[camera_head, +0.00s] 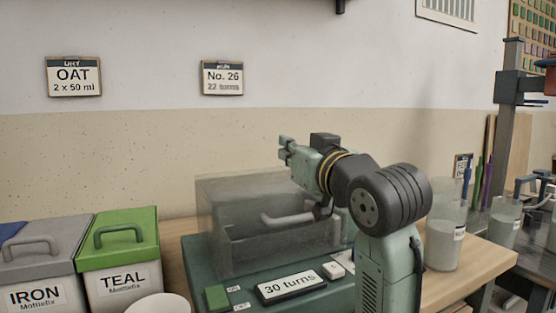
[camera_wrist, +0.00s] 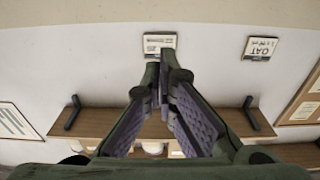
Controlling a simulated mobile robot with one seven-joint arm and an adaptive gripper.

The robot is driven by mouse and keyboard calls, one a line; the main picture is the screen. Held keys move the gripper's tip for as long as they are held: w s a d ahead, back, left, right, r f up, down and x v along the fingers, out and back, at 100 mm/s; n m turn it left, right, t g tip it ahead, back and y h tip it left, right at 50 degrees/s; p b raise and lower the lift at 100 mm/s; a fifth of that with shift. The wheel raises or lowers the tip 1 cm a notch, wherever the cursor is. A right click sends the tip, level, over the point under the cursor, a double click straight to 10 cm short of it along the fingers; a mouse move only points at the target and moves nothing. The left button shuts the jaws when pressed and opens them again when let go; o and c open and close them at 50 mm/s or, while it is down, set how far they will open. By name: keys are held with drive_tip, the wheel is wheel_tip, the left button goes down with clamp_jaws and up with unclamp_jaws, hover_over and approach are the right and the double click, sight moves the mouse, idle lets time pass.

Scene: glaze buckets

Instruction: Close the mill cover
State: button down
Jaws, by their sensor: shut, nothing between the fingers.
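The mill has a dark green base (camera_head: 198,262) with a display reading "30 turns" (camera_head: 291,285) at its front. A translucent grey mill cover (camera_head: 215,222) stands around a grey inner body, and a pale bar handle (camera_head: 287,218) shows through or near it. My arm hides the cover's right side, so I cannot tell whether it is fully down. My gripper (camera_head: 285,150) is above the cover's top, pointing left, with a gap that I cannot judge. It is shut and empty; its fingers meet in the wrist view (camera_wrist: 165,82).
A green TEAL bin (camera_head: 122,252) and a grey IRON bin (camera_head: 40,262) stand left of the mill. A green button (camera_head: 217,297) and a white switch (camera_head: 333,270) flank the display. A clear container (camera_head: 443,235) stands to the right. Wall signs hang behind.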

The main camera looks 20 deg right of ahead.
sight(272, 214)
drive_tip(key=s+f+t+b, duration=0.4)
drive_tip(key=s+f+b, duration=0.3)
drive_tip(key=f+b, duration=0.3)
drive_tip(key=shift+s+f+t+b, duration=0.2)
drive_tip(key=shift+t+b, duration=0.2)
drive_tip(key=shift+b, duration=0.15)
drive_tip(key=shift+w, duration=0.1)
